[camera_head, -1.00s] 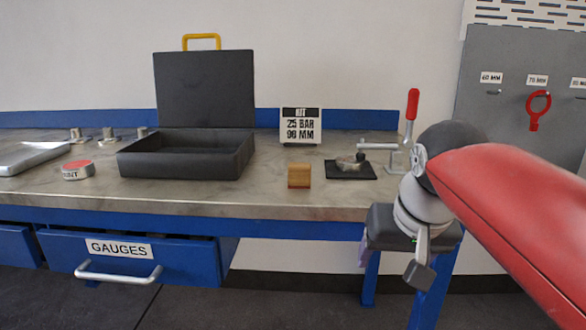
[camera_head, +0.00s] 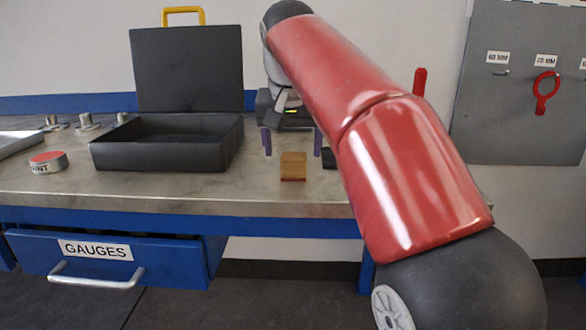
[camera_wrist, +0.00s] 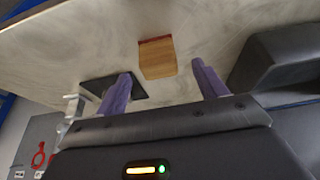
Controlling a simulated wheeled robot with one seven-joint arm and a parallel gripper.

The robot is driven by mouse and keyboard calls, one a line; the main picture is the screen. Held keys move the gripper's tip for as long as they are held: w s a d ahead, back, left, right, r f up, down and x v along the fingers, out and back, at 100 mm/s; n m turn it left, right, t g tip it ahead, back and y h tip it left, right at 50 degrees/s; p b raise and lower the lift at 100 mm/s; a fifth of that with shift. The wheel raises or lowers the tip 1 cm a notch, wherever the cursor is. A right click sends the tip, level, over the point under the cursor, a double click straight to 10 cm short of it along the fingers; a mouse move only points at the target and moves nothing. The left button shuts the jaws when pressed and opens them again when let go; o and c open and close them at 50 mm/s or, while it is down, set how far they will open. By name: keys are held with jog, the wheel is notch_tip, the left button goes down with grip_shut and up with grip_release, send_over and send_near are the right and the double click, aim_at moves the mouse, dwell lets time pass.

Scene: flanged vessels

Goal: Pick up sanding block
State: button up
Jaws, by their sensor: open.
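The sanding block (camera_head: 293,167) is a small wooden block with a reddish strip along its bottom edge. It stands on the workbench near the front edge, right of the open black case. In the wrist view the block (camera_wrist: 157,58) lies beyond the fingertips, between their lines and apart from them. My gripper (camera_head: 292,150) hangs over the bench just behind the block in the head view, its two purple fingers spread to either side. In the wrist view my gripper (camera_wrist: 160,80) is open with nothing between its fingers.
The open black case (camera_head: 165,157) stands left of the block. A red-topped tin (camera_head: 48,163) sits at far left. A dark pad (camera_wrist: 128,95) and a clamp (camera_wrist: 72,108) are near the fingers in the wrist view. The GAUGES drawer (camera_head: 110,262) is partly open below.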

aim_at(294, 154)
jog(key=x, duration=0.4)
jog(key=shift+w+b, duration=0.1)
jog(key=shift+b, duration=0.25)
jog(key=shift+r, duration=0.1)
jog(key=c, duration=1.1)
